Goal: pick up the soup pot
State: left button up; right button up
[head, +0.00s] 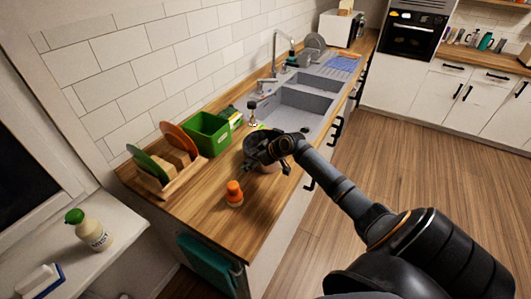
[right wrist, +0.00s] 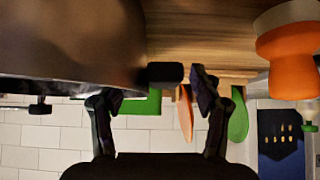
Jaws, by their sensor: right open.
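The soup pot (right wrist: 70,42) is a large dark, shiny body at the upper left of the right wrist view, which appears upside down. A short black side handle (right wrist: 165,74) sticks out from it. A dark knob (right wrist: 40,108) shows at its lid side. In the head view the pot stands on the wooden counter, mostly hidden by my right gripper (head: 264,156). My right gripper, also in the right wrist view (right wrist: 158,92), is open. Its fingers are on either side of the handle, with gaps visible. My left gripper is not in view.
An orange-topped shaker (head: 234,194) stands close to the pot. A green bin (head: 208,133) and a wooden rack (head: 178,178) with green and orange plates stand behind. The grey sink (head: 292,108) lies beyond. The counter's near end is clear.

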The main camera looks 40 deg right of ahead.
grip_shut()
jog(key=shift+r, duration=0.15)
dwell(0.4)
